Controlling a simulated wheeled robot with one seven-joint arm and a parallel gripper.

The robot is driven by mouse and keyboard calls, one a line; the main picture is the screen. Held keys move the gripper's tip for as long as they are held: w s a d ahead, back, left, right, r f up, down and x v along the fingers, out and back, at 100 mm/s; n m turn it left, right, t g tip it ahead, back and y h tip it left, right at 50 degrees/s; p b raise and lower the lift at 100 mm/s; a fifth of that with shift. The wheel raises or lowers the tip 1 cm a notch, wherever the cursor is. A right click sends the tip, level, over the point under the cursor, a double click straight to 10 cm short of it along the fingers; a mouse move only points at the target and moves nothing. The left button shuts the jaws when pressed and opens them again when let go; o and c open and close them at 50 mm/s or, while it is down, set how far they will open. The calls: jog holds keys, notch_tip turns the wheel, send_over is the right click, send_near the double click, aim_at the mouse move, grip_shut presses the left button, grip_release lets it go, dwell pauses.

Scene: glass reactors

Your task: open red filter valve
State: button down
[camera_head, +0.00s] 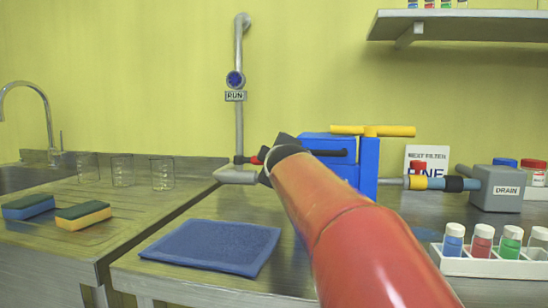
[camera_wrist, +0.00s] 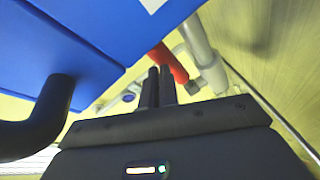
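The red valve handle (camera_head: 262,155) shows at the left side of the blue filter housing (camera_head: 368,165), on the pipework below the RUN sign. In the wrist view the red handle (camera_wrist: 168,62) lies just beyond and to the right of my fingertips. My gripper (camera_wrist: 158,72) has its two dark fingers close together, with at most a thin gap and nothing seen between them. I cannot tell whether a finger touches the handle. In the head view my orange-red arm hides part of the housing, and the dark gripper is mostly hidden at its end.
A black curved handle (camera_wrist: 45,120) sticks out from the blue housing close to the left of my gripper. A grey pipe (camera_wrist: 205,60) runs beside the red handle. A yellow handle (camera_head: 372,131) tops the housing. A blue mat (camera_head: 215,246) lies on the bench; capped vials (camera_head: 482,241) stand at right.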

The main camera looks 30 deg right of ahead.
jog(key=shift+d, duration=0.1)
jog(key=b+v, duration=0.2)
jog(key=v, duration=0.6)
dwell(0.7)
